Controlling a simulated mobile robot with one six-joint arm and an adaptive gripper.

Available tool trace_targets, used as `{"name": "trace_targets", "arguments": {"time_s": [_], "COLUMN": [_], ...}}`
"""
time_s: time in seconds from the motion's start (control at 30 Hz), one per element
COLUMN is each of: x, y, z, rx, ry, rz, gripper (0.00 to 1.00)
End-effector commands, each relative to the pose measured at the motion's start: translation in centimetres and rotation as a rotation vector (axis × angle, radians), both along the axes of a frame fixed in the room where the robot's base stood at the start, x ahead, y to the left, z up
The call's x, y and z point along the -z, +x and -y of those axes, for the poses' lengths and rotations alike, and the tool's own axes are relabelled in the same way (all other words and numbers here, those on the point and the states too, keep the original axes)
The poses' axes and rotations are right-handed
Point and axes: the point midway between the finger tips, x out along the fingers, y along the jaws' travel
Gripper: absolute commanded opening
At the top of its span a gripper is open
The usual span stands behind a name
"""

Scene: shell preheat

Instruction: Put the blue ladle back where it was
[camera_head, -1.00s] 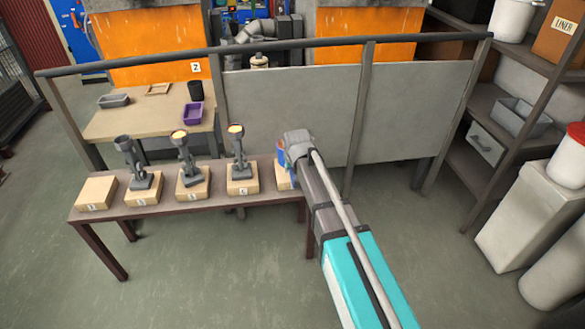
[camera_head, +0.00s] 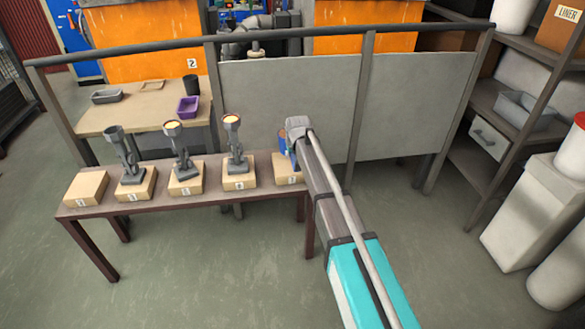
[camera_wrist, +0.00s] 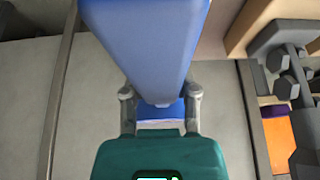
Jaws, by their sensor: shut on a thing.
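The blue ladle (camera_wrist: 150,45) fills the upper middle of the wrist view, between the two fingers of my gripper (camera_wrist: 160,98), which is shut on it. In the head view only a small blue part of the ladle (camera_head: 283,139) shows beside the end of my arm, which hides most of it and the gripper. It appears above or behind the rightmost wooden block (camera_head: 288,175), which has nothing visible standing on it. Whether the ladle touches that block cannot be told.
Grey ladle-like pieces (camera_head: 184,160) stand on three blocks on the brown bench (camera_head: 215,200); two have glowing yellow tops. The leftmost block (camera_head: 86,188) is bare. A railed grey panel (camera_head: 290,105) stands behind. Shelves (camera_head: 480,115) and white bins (camera_head: 525,215) are at right.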

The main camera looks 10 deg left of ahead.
Motion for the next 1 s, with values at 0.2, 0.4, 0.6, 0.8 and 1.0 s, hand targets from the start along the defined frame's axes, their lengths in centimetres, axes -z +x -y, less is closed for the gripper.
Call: {"name": "trace_targets", "arguments": {"time_s": [0.2,0.4,0.6,0.8,1.0], "x": [1.1,1.0,1.1,2.1,3.8], "y": [0.9,0.9,0.9,1.7,1.7], "z": [0.0,0.0,0.0,0.0,0.0], "rx": [0.000,0.000,0.001,0.001,0.001], "ry": [0.000,0.000,0.001,0.001,0.001], "rz": [0.001,0.001,0.001,0.001,0.001], "gripper": [0.00,0.00,0.00,0.00,0.00]}}
